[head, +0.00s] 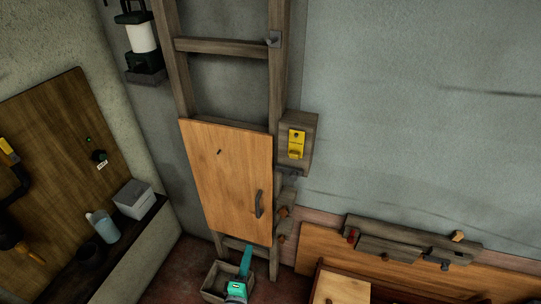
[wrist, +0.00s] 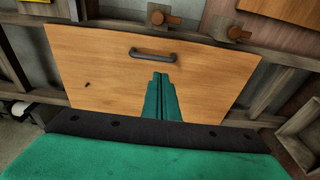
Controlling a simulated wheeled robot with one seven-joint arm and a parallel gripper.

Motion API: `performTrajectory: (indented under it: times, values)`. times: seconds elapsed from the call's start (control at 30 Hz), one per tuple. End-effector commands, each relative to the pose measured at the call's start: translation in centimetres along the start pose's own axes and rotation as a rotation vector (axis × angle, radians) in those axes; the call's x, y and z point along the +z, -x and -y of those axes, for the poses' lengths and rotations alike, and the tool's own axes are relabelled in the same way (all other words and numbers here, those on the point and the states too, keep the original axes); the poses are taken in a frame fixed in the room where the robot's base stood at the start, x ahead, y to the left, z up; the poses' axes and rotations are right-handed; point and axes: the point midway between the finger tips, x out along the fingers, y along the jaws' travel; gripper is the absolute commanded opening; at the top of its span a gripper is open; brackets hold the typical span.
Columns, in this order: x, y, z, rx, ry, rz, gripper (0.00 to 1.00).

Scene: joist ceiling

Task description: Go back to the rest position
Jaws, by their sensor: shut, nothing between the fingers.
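My gripper (head: 248,249) shows in the head view as teal parts at the bottom, over the lower edge of a wooden door panel (head: 225,175). In the wrist view the two teal fingers of my gripper (wrist: 160,77) are together, with nothing between them. The panel (wrist: 100,75) fills the middle of that view. Its dark handle (head: 259,204) is above my fingertips in the head view. In the wrist view the handle (wrist: 153,54) appears just past the fingertips, with no grasp on it.
A grey wooden ladder-like frame (head: 222,46) stands around the panel. A lantern (head: 140,36) hangs upper left. A yellow-tagged box (head: 297,143) is right of the panel. A small crate (head: 214,283) is low by my gripper. A shelf with pegs (head: 390,246) is lower right.

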Motion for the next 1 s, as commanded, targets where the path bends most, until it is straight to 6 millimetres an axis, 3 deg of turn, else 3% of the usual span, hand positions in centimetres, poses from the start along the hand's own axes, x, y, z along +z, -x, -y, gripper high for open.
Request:
performTrajectory:
  times: [0.17, 0.27, 0.43, 0.6, 0.77, 1.0]
  values:
    - [0.9, 0.7, 0.8, -0.022, -0.022, 0.001, 0.0]
    - [2.4, 2.6, 2.3, -0.072, -0.084, -0.006, 0.0]
    - [5.2, 8.4, 5.3, -0.194, -0.278, -0.029, 0.0]
    - [7.2, 14.7, 6.2, -0.288, -0.505, -0.039, 0.0]
    - [8.7, 20.3, 5.3, -0.343, -0.729, -0.031, 0.0]
    - [10.7, 27.5, 1.0, -0.355, -1.079, 0.012, 0.0]
